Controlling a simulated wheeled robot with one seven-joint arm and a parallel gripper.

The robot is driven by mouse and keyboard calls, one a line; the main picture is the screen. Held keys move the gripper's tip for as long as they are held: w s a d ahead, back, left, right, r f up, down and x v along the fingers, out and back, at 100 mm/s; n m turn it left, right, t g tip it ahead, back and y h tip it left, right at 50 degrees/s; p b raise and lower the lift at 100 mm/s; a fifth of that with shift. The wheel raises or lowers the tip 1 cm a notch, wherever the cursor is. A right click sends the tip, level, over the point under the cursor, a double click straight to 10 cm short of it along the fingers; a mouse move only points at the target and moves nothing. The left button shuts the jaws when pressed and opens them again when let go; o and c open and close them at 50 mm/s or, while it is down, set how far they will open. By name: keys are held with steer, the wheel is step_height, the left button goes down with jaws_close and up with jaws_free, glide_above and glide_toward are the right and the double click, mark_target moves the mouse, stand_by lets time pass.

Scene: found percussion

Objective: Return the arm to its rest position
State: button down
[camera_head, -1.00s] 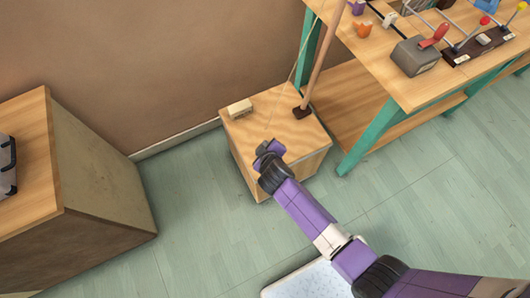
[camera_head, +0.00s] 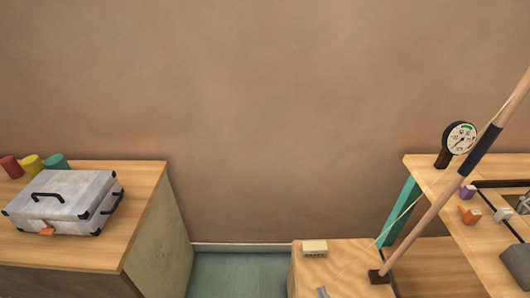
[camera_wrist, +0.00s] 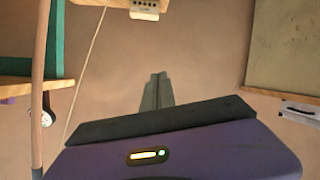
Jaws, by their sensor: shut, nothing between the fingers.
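My gripper (camera_wrist: 156,93) shows in the wrist view, its two grey fingers pressed together with nothing between them. Its purple body with a dark band fills the bottom of that view. In the head view only a small grey tip (camera_head: 322,292) shows at the bottom edge, in front of the wooden box; the rest of my arm is out of frame.
A wooden box (camera_head: 343,262) bears a small cream block (camera_head: 314,248) and a leaning pole (camera_head: 440,202) with a cord. A workbench (camera_head: 425,172) with a dial gauge (camera_head: 460,138) stands right. A cabinet (camera_head: 150,215) with a metal case (camera_head: 68,200) and coloured cups stands left.

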steer(key=s+d+r+m+p, duration=0.1)
steer(key=s+d+r+m, duration=0.1)
steer(key=s+r, duration=0.9)
steer(key=s+d+r+m+t+p, duration=0.1)
steer(key=s+d+r+m, duration=0.1)
steer(key=s+r, duration=0.9)
steer(key=s, duration=0.7)
steer(key=shift+s+d+h+p, duration=0.4)
